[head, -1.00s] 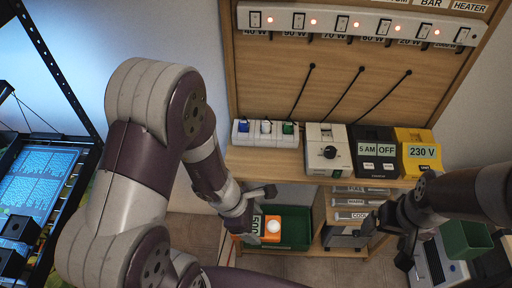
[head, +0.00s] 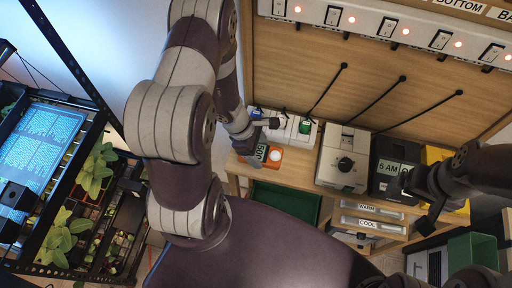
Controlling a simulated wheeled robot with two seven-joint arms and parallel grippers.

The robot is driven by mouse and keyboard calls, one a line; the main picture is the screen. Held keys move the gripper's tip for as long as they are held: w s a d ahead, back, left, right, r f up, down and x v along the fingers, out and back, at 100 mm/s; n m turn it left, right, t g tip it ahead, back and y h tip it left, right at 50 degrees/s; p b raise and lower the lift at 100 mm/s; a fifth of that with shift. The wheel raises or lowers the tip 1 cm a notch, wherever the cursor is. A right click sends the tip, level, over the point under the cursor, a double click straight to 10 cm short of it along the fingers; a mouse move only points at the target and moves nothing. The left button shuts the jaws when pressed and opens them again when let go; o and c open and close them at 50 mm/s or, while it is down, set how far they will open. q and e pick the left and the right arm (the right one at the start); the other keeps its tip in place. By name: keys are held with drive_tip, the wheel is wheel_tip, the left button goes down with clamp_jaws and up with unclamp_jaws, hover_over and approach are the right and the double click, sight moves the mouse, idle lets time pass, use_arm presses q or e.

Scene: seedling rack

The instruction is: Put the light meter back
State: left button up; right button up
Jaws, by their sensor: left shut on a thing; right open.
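The light meter (head: 273,155) is a small orange box with a white round dome and a label that appears to read 500. In the head view it is at the left end of the wooden shelf, just in front of the white socket strip. My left gripper (head: 258,138) is shut on it from the left. I cannot tell whether the meter touches the shelf. My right gripper (head: 428,208) is open and empty, in front of the shelf's right part.
A white socket strip (head: 293,130), a beige timer box (head: 343,160) with a black knob and a dark 5 AM box (head: 390,170) stand on the shelf. A green tray (head: 285,200) is below. Seedling racks (head: 90,180) stand at the left.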

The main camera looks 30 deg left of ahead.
use_arm(q)
drive_tip(key=shift+w+a+f, duration=0.9)
drive_tip(key=shift+w+a, duration=0.05)
drive_tip(key=shift+w, duration=0.15)
wheel_tip(320, 180, down, 3)
drive_tip(key=shift+p, duration=0.55)
drive_tip(key=shift+s+d+f, duration=0.1)
drive_tip(key=shift+f, duration=0.25)
drive_tip(key=shift+s, duration=0.15)
drive_tip(key=shift+f+b, duration=0.3)
drive_tip(key=o, duration=1.3)
drive_tip(key=shift+r, duration=0.1)
use_arm(e)
drive_tip(key=shift+w+r, duration=0.5)
drive_tip(key=shift+w, duration=0.05)
